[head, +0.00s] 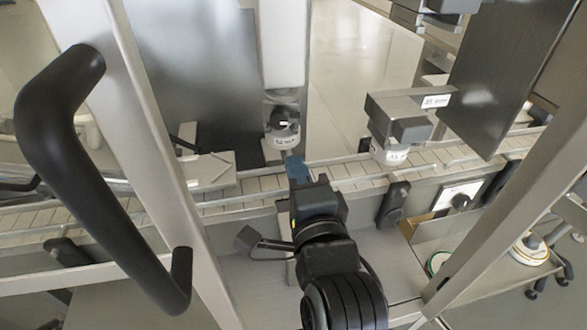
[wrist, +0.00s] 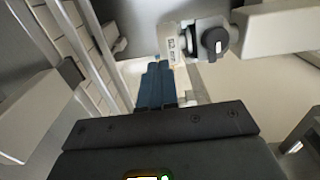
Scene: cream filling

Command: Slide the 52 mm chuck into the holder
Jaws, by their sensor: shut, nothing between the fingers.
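The white chuck (head: 284,139), with a label that seems to read 52 mm, sits upright under the holder (head: 281,98) at the foot of the pale column. In the wrist view the chuck (wrist: 172,47) is beside a round holder part with a black knob (wrist: 214,41). I cannot tell how deep the chuck sits. My gripper (head: 293,160) has its blue fingers together and empty, on the near side of the chuck. In the wrist view the fingertips (wrist: 157,66) end close to the chuck's lower edge; contact cannot be told.
A conveyor (head: 355,172) with rails runs below the chuck. A second station with a white chuck (head: 391,155) stands to the right. A black door handle (head: 62,150) and frame posts flank my arm. A grey panel (head: 515,75) hangs at right.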

